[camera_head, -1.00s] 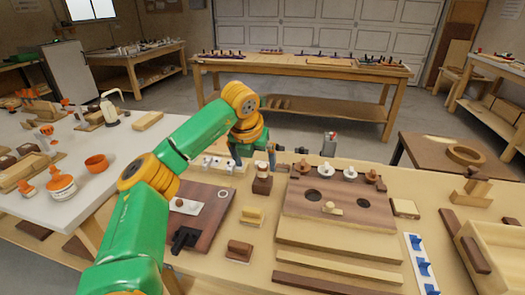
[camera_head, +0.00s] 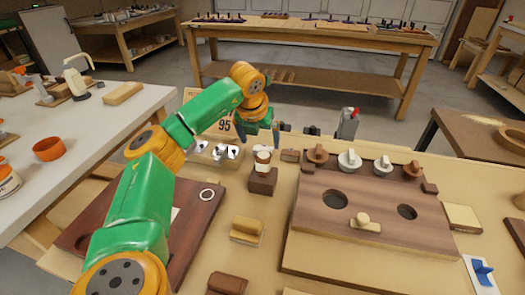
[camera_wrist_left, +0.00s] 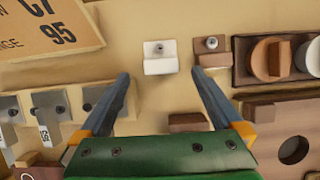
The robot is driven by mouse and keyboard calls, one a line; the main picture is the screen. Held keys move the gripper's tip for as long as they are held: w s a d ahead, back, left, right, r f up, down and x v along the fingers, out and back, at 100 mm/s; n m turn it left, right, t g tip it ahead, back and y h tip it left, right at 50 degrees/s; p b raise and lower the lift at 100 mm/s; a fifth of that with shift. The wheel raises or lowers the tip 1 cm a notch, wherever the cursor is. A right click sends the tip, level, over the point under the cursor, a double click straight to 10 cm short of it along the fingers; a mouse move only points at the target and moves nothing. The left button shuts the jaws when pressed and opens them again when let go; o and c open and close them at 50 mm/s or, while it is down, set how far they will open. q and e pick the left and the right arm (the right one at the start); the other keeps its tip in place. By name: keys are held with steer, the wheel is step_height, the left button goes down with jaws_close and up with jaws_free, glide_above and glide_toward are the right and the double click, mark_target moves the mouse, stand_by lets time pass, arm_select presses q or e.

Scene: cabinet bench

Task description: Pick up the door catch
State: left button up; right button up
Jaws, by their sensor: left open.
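A small white block (camera_wrist_left: 160,62) with a round metal stud is probably the door catch, though I cannot be sure. It lies on the bench just beyond the gap between my left fingertips. It also shows in the head view (camera_head: 263,156), behind a brown block (camera_head: 262,182). My left gripper (camera_head: 258,138) is above and beside it, open and empty. In the wrist view my left gripper (camera_wrist_left: 163,82) has its fingers spread on either side, apart from the block. My right gripper is not in view.
Grey metal brackets (camera_wrist_left: 48,110) stand to the left, near a sign marked 95 (camera_wrist_left: 50,28). A brown block with a screw (camera_wrist_left: 211,50) sits close on the right. Beyond it are a rack of knobs (camera_wrist_left: 270,58) and a board with holes (camera_head: 310,224).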

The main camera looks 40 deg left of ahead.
mark_target(262, 148)
arm_select(q)
steer(key=x, duration=0.4)
steer(key=shift+w, duration=0.1)
steer(key=shift+r, duration=0.1)
steer(key=c, duration=1.1)
